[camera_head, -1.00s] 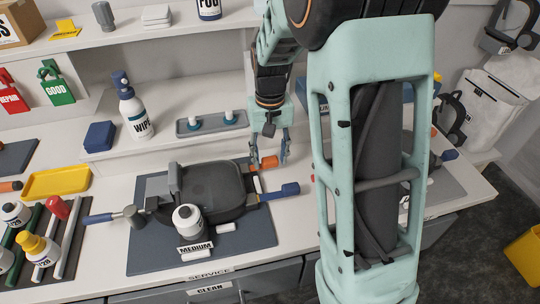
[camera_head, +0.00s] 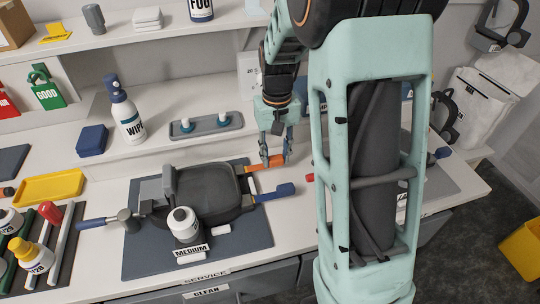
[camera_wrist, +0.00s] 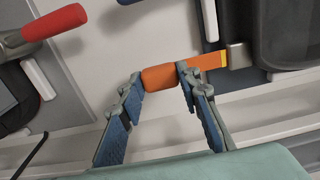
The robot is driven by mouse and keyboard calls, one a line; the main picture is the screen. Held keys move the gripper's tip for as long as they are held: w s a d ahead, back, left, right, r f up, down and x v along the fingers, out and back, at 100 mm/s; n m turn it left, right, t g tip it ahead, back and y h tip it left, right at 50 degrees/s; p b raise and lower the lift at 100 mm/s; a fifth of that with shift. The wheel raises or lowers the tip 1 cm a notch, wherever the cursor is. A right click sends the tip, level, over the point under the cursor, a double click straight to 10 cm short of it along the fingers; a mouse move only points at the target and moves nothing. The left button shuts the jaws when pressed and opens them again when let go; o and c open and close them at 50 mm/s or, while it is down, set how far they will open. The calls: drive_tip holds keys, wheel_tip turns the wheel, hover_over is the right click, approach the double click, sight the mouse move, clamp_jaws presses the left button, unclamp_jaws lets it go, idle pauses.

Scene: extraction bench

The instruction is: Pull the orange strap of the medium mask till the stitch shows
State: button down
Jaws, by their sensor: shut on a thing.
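The medium mask (camera_head: 207,188) is a dark grey shell lying on a dark mat behind the MEDIUM label (camera_head: 192,250). Its orange strap (camera_head: 254,167) sticks out at the upper right, and a blue strap (camera_head: 275,192) lies below it. My gripper (camera_head: 277,160) is shut on the orange strap's thick end. In the wrist view the orange end (camera_wrist: 160,78) sits between my two fingertips.
A grey tray (camera_head: 207,125) and a WIPE spray bottle (camera_head: 126,115) stand on the ledge behind. A red-handled part (camera_wrist: 52,23) shows at left in the wrist view.

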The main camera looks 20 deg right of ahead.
sight(276, 157)
drive_tip(key=c, duration=1.4)
unclamp_jaws()
wheel_tip(276, 157, up, 12)
